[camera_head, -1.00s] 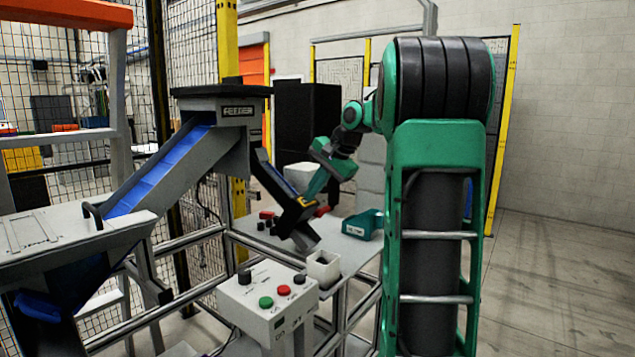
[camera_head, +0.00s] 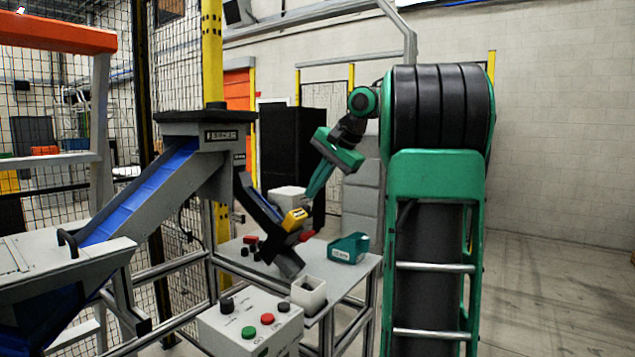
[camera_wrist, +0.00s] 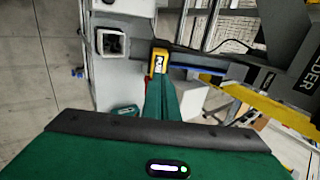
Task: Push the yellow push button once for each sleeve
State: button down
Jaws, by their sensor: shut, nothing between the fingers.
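The yellow push button (camera_head: 294,218) is a small yellow block with a dark-printed label, beside the lower part of a grey-black sloping chute (camera_head: 262,204). In the wrist view the yellow button (camera_wrist: 159,62) lies right at the tips of my fingers. My gripper (camera_head: 307,199) points down at it from the upper right, with its green fingers together and nothing between them. In the wrist view my gripper (camera_wrist: 160,80) overlaps the button's near edge, so I cannot tell whether they touch. I cannot clearly make out a sleeve.
A white square open box (camera_head: 309,301) stands on the grey table beside the chute's end, with a teal bin (camera_head: 349,249) behind. A control box (camera_head: 250,312) with green, red and black knobs is in front. A feeder with a blue slide (camera_head: 140,197) stands left.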

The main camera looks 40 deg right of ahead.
jog(key=shift+v, duration=1.5)
dwell(0.5)
jog(key=s+a+f+n+g, duration=0.1)
jog(key=s+a+f+n, duration=0.1)
jog(key=s+a+f, duration=0.35)
jog(key=s+a+f+n+g, duration=0.25)
jog(key=a+f, duration=0.35)
jog(key=f, duration=0.3)
jog(key=s+a+f+n+g, duration=0.1)
jog(key=s+a+f+n, duration=0.1)
jog(key=s+f, duration=0.5)
jog(key=s+a+f+n+g+h, duration=0.1)
jog(key=s+a+f+n+g, duration=0.1)
jog(key=s+f, duration=0.6)
jog(key=s+a, duration=0.1)
jog(key=s, duration=0.4)
jog(key=shift+f+n, duration=0.35)
jog(key=shift+a, duration=0.1)
